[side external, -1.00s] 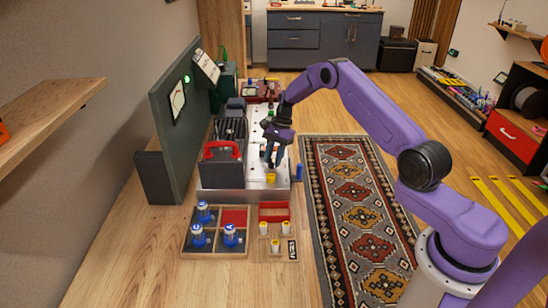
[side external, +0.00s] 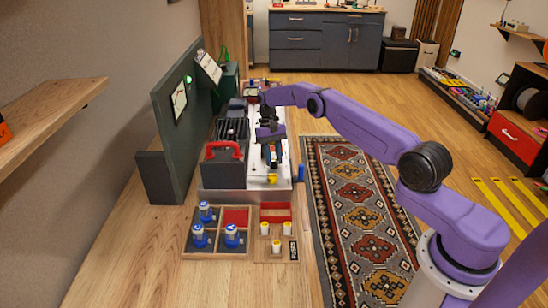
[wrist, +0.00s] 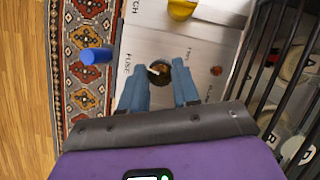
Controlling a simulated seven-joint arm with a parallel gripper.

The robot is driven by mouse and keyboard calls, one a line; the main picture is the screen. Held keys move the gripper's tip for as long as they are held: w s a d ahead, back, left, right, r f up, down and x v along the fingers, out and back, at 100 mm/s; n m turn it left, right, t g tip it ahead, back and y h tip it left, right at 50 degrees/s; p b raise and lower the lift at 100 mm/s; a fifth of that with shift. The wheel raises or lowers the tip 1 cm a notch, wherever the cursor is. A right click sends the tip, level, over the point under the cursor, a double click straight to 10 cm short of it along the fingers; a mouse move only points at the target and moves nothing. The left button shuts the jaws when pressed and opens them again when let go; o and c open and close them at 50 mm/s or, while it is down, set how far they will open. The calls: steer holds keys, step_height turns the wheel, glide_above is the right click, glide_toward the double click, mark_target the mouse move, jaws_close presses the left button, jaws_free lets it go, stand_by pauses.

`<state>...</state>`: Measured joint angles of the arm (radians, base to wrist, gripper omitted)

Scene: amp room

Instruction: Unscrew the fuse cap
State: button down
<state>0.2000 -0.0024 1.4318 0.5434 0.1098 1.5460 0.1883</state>
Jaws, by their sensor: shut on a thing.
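The fuse cap (wrist: 158,72) is a small dark round part with a pale mark, on the light metal panel (wrist: 215,32) beside printed FUSE lettering. My gripper (wrist: 158,84) points down at the panel with its blue fingers on either side of the cap, shut on it. The fingers hide part of the cap, and its thread cannot be seen. In the side view my gripper (side external: 271,164) is low over the panel's near part, and the cap is too small to make out.
The black amplifier (side external: 226,165) with a red handle stands left of my gripper. A yellow part (side external: 272,178) and a blue post (side external: 301,172) are close by. A divided tray (side external: 217,256) holds several blue-topped tubes in front.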

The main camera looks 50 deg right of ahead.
mark_target(276, 163)
steer(key=shift+n+h, duration=0.5)
steer(key=shift+n, duration=0.9)
steer(key=c, duration=0.8)
jaws_free()
steer(key=shift+a, duration=0.1)
step_height(276, 163, up, 3)
steer(key=shift+r, duration=0.15)
steer(key=s+r, duration=0.3)
steer(key=s, duration=0.1)
steer(key=s+a+r, duration=0.1)
steer(key=s+r, duration=0.2)
steer(key=s, duration=0.2)
steer(key=s+a+r, duration=0.1)
steer(key=s+r, duration=0.2)
steer(key=s, duration=0.1)
steer(key=shift+s+a+r, duration=0.1)
steer(key=shift+s+r, duration=0.2)
steer(key=shift+s, duration=0.1)
